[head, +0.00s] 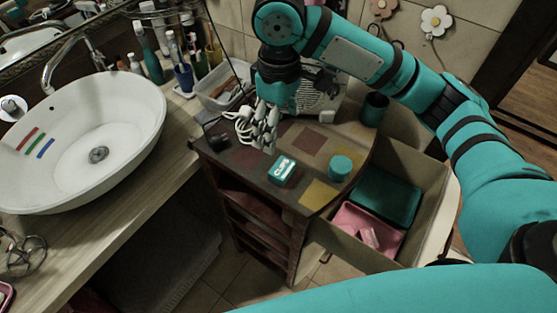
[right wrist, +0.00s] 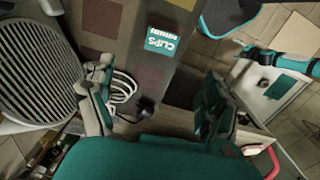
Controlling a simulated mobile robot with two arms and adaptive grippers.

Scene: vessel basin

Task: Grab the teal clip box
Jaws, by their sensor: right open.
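The teal clip box (head: 281,171), a small box lettered "CLIPS" on a white panel, lies on top of the small dark cabinet (head: 247,183). It also shows in the right wrist view (right wrist: 166,40), at the top centre, in front of the fingers. My right gripper (head: 265,132) is open and empty above the cabinet top, behind and left of the box and apart from it. In the right wrist view its fingers (right wrist: 155,98) stand wide apart, with a white coiled cord showing between them. My left gripper is not in view.
A round teal jar (head: 340,168) stands right of the box. A dark cup (head: 374,109) and a grey ribbed device (head: 325,97) stand further back. A white basin (head: 75,145) is at left. An open bin (head: 340,236) with teal and pink trays sits right of the cabinet.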

